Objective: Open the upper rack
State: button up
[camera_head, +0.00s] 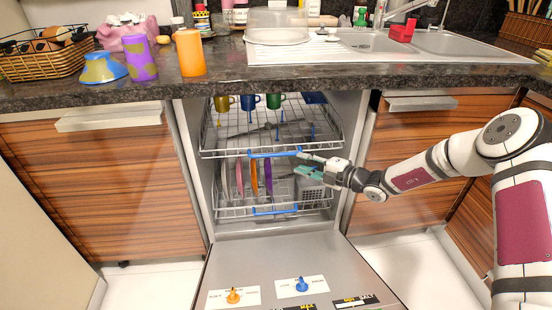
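The upper rack (230,153) is a wire basket in the open dishwasher, with a blue handle (273,154) along its front edge. It holds several mugs (248,102). My gripper (302,164) comes in from the right, at the right end of the blue handle. Its fingers are spread, one at about handle height and one with a teal face lower down. I cannot tell whether the upper finger touches the handle. The gripper hides part of the rack's front right and of the lower rack.
The dishwasher door (285,260) is folded down in front. The lower rack (235,212), with its own blue handle (275,211), holds plates (254,176). The countertop (225,85) overhangs the opening. Cabinets (85,185) flank it. The space above the door is free.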

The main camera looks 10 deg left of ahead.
aim_at(276, 155)
jog(key=b+x, duration=0.3)
jog(key=x, duration=0.8)
jog(key=shift+a+f+b, duration=0.1)
jog(key=shift+a+b, duration=0.2)
jog(key=shift+b, duration=0.1)
grip_shut()
